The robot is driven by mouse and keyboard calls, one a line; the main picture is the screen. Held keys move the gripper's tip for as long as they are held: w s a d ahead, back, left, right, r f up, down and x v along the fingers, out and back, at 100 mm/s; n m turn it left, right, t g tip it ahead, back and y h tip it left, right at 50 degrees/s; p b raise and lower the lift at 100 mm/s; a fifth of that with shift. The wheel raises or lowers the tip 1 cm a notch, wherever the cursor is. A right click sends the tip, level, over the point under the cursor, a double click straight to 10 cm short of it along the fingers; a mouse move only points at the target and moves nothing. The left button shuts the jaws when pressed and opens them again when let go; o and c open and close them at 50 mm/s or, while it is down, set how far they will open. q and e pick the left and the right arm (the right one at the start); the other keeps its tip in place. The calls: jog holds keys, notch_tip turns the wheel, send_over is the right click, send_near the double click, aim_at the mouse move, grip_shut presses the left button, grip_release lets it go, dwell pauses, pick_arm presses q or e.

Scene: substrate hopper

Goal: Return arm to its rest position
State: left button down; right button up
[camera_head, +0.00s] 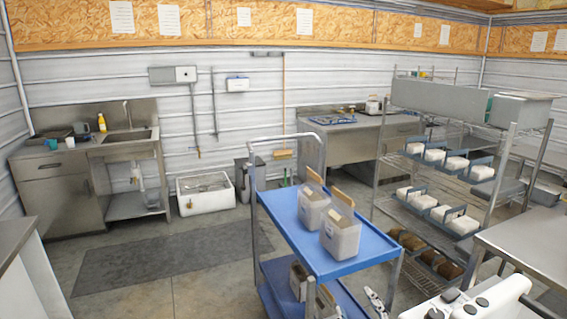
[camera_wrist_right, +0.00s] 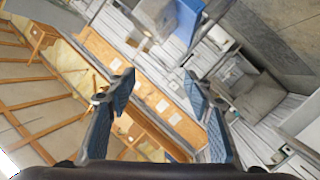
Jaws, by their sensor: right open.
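My right gripper (camera_head: 376,301) shows at the bottom of the head view, just right of the blue cart, at the end of my white arm. In the right wrist view my right gripper (camera_wrist_right: 159,78) has its two dark fingers spread wide apart, with nothing between them. The wrist camera looks out across the room at a tilted angle, with walls, wood panels and ceiling beams behind the fingers. My left gripper does not show in either view.
A blue cart (camera_head: 283,225) carrying lidded tubs (camera_head: 340,232) stands close to my right gripper. A wire shelf rack (camera_head: 417,205) with white packs stands right of it, and a metal table (camera_head: 530,243) at the right edge. A grey mat (camera_head: 165,262) lies on open floor at left.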

jog(key=s+d+f+m+g+h, duration=0.1)
jog(key=s+d+f+m+g, duration=0.15)
jog(key=s+f, duration=0.45)
jog(key=s+d+f+m+g+h, duration=0.1)
jog(key=s+d+f+m+g, duration=0.1)
jog(key=s+f+g, duration=0.3)
jog(key=s+f+m+g+y, duration=0.1)
jog(key=s+f+g, duration=0.25)
jog(key=s, duration=0.55)
jog(key=s+f+m+g, duration=0.15)
jog(key=s+f, duration=0.35)
jog(key=s, duration=0.5)
notch_tip(320, 180, down, 28)
jog(key=s+n+g, duration=0.1)
jog(key=s+g, duration=0.1)
jog(key=s, duration=0.1)
jog(key=s+d+f+b, duration=0.1)
jog(key=s+d+f, duration=0.1)
jog(key=s+f, duration=1.2)
jog(key=shift+s+d+f+g, duration=0.3)
jog(key=shift+s+g, duration=0.15)
jog(key=shift+s, duration=0.4)
jog(key=shift+c, duration=0.6)
